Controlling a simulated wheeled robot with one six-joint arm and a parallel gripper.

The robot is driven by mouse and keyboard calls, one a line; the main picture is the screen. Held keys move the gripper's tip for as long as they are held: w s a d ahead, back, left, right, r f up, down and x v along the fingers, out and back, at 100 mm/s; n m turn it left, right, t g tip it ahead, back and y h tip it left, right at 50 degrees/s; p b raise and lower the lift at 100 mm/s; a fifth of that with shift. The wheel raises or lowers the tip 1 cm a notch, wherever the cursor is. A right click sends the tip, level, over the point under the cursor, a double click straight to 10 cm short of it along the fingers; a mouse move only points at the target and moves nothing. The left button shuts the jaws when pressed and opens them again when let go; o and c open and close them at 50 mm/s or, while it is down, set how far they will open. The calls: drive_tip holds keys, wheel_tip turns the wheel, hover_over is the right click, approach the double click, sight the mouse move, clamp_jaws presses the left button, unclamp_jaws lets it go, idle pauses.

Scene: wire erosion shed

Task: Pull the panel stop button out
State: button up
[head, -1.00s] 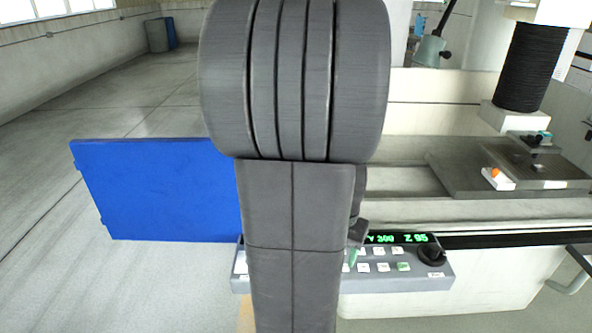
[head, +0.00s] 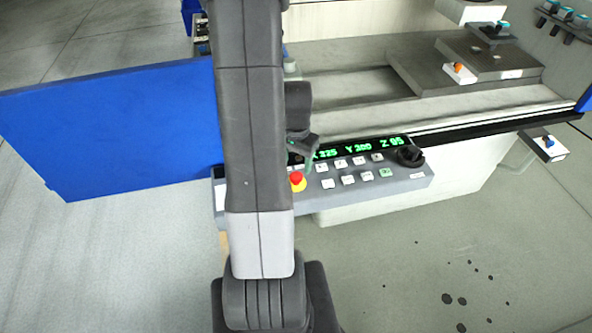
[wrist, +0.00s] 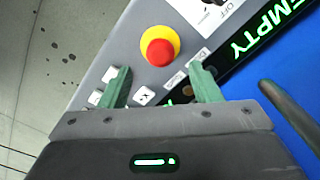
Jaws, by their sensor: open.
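The stop button is a red mushroom cap (head: 296,178) on a yellow ring, on the sloping grey control panel (head: 400,185). In the head view it shows just right of my arm. In the wrist view the red button (wrist: 159,50) is fully visible, just beyond my fingertips. My gripper (wrist: 162,78) is open, its two green fingers spread wide and empty. The fingers point toward the button, one to each side of it, and appear short of it. In the head view my gripper (head: 302,145) is partly hidden behind my arm, above the panel.
The panel has several white keys, a green-lit display (head: 350,148) and a black knob (head: 410,155). A blue panel (head: 110,130) stands at left. The machine bed (head: 480,65) lies behind, with an orange-knobbed block (head: 458,72). Dark spots mark the floor at right.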

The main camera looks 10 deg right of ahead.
sight(296, 175)
drive_tip(key=shift+f, duration=2.6)
